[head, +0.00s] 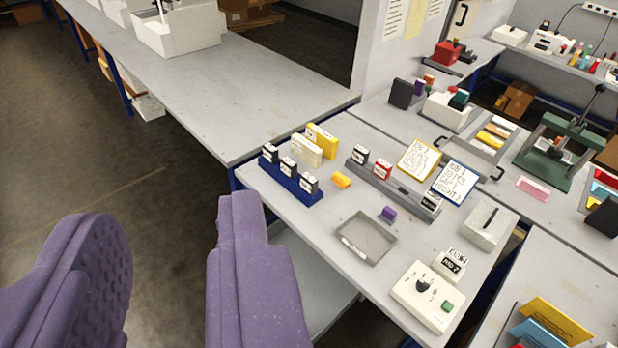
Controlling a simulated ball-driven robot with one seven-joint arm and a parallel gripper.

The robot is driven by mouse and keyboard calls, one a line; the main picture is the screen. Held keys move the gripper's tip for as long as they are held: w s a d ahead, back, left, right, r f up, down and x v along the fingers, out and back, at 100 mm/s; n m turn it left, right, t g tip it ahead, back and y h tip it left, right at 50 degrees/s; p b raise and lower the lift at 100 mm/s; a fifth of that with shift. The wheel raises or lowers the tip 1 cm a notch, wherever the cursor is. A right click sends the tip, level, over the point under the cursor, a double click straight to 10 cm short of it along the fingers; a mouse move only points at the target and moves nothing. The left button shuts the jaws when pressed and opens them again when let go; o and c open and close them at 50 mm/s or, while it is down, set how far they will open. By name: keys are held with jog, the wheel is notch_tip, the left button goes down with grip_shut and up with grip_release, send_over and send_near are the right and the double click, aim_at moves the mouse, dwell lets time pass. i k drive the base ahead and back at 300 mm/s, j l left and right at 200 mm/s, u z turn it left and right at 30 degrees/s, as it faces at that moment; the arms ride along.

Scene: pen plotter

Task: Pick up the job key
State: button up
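No piece is readably marked as the job key. Two small loose pieces on the near grey table could be it, and I cannot tell which: a purple block (388,214) by the back right corner of a shallow grey tray (384,244), and an orange piece (341,180) right of a blue rack (279,184). My gripper (167,215) shows two thick purple fingers, spread wide apart with only floor visible between them. It is open and empty, left of the near table and well apart from both pieces.
Dark labelled blocks stand in the blue rack and a grey rail (393,186). A control box (428,297) with knob and green button is at the front. A long bench (250,100) lies beyond; floor (150,170) at left is free.

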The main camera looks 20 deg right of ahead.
aim_at(288, 167)
jog(key=i+j+u, duration=0.65)
jog(key=i, duration=0.2)
jog(key=i+j+u, duration=0.1)
jog(key=i+u, duration=0.25)
jog(key=i, duration=0.8)
jog(key=i+z, duration=0.45)
jog(key=i+j+z, duration=0.25)
jog(key=i+z, duration=0.4)
jog(key=z, duration=0.25)
jog(key=i+j+z, duration=0.1)
jog(key=z, duration=0.3)
jog(key=i+j+z, duration=0.1)
jog(key=z, duration=0.35)
jog(key=i+j+z, duration=0.25)
jog(key=z, duration=0.15)
jog(key=i+j+z, duration=0.1)
jog(key=z, duration=0.35)
jog(key=i+j+z, duration=0.2)
jog(key=z, duration=0.3)
jog(key=i+j+z, duration=0.65)
jog(key=z, duration=0.3)
